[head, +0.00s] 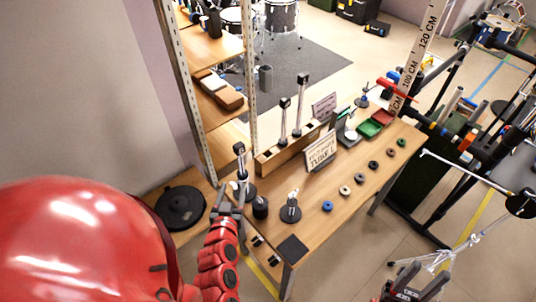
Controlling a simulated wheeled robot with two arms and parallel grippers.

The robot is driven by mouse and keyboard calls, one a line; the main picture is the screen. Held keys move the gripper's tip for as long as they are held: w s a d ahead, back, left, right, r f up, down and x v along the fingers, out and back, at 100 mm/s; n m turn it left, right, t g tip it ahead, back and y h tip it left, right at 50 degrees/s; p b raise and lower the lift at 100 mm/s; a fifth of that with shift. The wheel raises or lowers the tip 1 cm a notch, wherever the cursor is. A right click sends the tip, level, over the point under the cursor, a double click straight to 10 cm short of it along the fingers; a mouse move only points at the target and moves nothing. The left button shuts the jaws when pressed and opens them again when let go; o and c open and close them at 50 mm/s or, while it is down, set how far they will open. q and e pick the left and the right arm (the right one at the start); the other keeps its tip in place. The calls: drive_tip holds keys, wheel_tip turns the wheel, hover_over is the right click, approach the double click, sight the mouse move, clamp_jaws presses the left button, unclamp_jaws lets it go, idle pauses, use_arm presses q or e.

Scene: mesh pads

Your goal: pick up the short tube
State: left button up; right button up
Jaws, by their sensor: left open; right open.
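Two silver tubes with black tops stand upright in a wooden rack: a shorter-looking one (283,118) on the left and a taller-looking one (300,105) on the right. Another silver piece with a black top (240,162) stands upright at the table's left end. I cannot tell for certain which is the short tube. My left gripper (231,196) is open beside the table's left end, close in the picture to that third piece; I see no contact. My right gripper (418,278) is open and empty at the bottom right, away from the table.
The wooden table (350,195) carries a row of small rings, including a blue ring (327,206), a black-based stand (290,213), a dark cylinder (260,208) and a white sign (321,151). A metal-post shelf (250,75) rises at the left. Tripods and racks crowd the right.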

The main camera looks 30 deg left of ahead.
sight(241, 166)
use_arm(q)
drive_tip(key=shift+h, duration=0.4)
drive_tip(key=b+x, duration=0.3)
drive_tip(key=x, duration=0.1)
drive_tip(key=f+b+x, duration=0.1)
drive_tip(key=b+x, duration=0.3)
drive_tip(key=shift+s+d, duration=0.15)
drive_tip(key=shift+s, duration=0.05)
drive_tip(key=x, duration=0.2)
drive_tip(key=shift+w+r, duration=0.15)
drive_tip(key=shift+w, duration=0.25)
drive_tip(key=shift+w+a+f, duration=0.25)
drive_tip(key=shift+w+a, duration=0.15)
drive_tip(key=shift+w, duration=0.05)
drive_tip(key=shift+p+x, duration=1.05)
drive_tip(key=shift+x, duration=1.25)
drive_tip(key=shift+w+a+f, duration=0.15)
drive_tip(key=shift+w+f, duration=0.1)
drive_tip(key=shift+w, duration=0.05)
clamp_jaws()
